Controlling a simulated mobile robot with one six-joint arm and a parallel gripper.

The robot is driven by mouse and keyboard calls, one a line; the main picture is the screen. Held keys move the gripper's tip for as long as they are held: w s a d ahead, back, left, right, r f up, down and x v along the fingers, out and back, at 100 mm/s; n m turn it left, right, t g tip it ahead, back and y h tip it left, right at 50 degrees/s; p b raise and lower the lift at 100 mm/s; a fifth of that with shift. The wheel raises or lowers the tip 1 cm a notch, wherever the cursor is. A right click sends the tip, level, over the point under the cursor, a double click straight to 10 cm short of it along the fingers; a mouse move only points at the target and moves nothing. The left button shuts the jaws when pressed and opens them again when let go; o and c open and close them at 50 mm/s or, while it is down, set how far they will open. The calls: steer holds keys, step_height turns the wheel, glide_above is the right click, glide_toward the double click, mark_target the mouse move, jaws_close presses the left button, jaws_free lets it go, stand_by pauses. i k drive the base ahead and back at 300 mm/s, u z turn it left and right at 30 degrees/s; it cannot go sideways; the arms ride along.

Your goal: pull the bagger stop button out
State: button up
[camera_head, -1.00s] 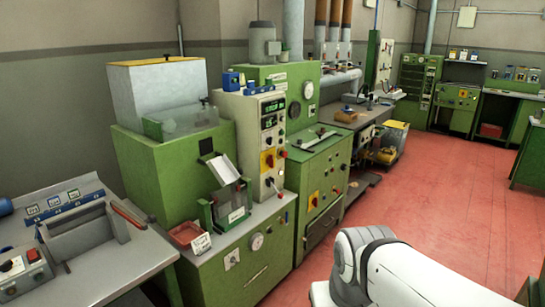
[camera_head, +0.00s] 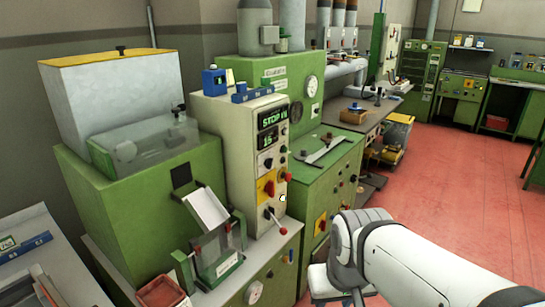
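The bagger's cream control panel (camera_head: 243,150) stands on the grey-topped green cabinet at the middle of the view, its front turned to the right. A lit display (camera_head: 271,117) at its top starts with the word STOP. Below, a red control on a yellow plate (camera_head: 267,187) and a small red button (camera_head: 283,176) sit close together. I cannot tell which is the stop button, or whether it is pressed in. My white arm reaches in from the lower right, apart from the panel. My gripper's fingertips are not visible.
A lever with a red ball (camera_head: 283,230) juts out below the panel. A tilted white chute (camera_head: 206,207) stands to its left. A green machine (camera_head: 325,175) adjoins on the right. Red floor (camera_head: 455,200) is open beyond my arm.

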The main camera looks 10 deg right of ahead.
mark_target(288, 176)
steer(key=z, duration=0.15)
steer(key=i, duration=1.25)
steer(key=z, duration=0.2)
